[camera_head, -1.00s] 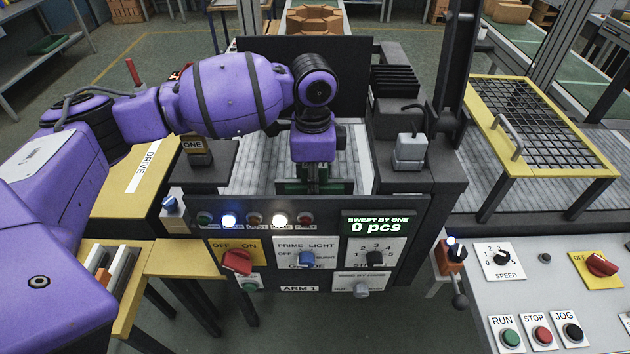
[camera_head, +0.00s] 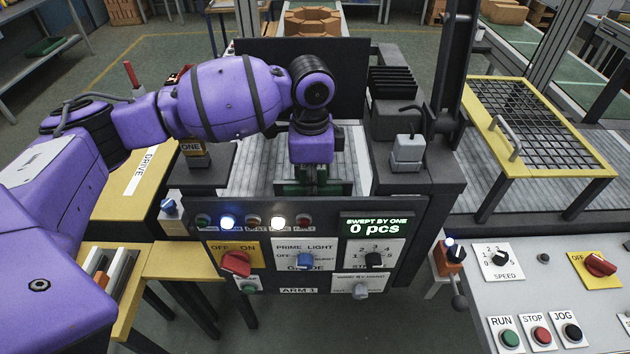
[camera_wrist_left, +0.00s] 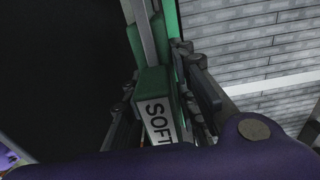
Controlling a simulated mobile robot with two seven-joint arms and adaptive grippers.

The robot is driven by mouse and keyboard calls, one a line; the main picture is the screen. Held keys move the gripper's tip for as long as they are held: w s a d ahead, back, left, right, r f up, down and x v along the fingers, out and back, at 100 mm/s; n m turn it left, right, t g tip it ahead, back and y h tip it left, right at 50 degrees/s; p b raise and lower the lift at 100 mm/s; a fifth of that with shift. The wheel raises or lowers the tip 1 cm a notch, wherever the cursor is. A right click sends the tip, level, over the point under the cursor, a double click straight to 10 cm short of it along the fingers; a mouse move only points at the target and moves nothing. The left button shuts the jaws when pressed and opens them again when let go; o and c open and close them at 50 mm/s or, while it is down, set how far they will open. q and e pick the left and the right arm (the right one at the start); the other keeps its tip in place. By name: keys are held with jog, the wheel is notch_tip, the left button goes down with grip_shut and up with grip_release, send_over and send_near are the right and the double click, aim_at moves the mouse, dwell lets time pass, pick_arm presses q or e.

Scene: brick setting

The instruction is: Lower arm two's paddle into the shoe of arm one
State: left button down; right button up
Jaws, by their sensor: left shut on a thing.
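My left gripper (camera_head: 314,178) points down over the grey slatted belt, just behind the front panel of arm one (camera_head: 299,291), marked ARM 1. In the left wrist view its dark fingers are shut on a green piece (camera_wrist_left: 152,82) with a white label reading SOFT. A pale metal bar runs up from that piece. In the head view a wide green part (camera_head: 342,188) shows low at the fingertips, partly behind the panel's top edge. I cannot tell whether this is the paddle or the shoe, or whether they touch. My right gripper is out of view.
A dark upright plate (camera_head: 350,75) stands behind the gripper. A grey box (camera_head: 407,149) and a black post (camera_head: 447,80) stand to the right, then a yellow-framed mesh guard (camera_head: 540,130). The panel's counter (camera_head: 376,226) reads 0 pcs. Belt between the side rails is bare.

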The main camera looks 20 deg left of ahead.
pick_arm(q)
jog(key=shift+f, duration=0.8)
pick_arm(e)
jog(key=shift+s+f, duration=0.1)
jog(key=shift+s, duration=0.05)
pick_arm(q)
jog(key=shift+s+f, duration=0.1)
jog(key=shift+f, duration=0.25)
jog(key=c, duration=1.3)
grip_release()
jog(key=shift+s+d+f, duration=0.1)
jog(key=shift+f, duration=0.1)
jog(key=shift+c, duration=0.2)
jog(key=shift+f, duration=0.1)
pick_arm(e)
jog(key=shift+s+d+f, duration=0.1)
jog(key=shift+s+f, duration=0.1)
pick_arm(q)
jog(key=shift+s, duration=0.1)
jog(key=r, duration=0.9)
jog(key=shift+w, duration=0.25)
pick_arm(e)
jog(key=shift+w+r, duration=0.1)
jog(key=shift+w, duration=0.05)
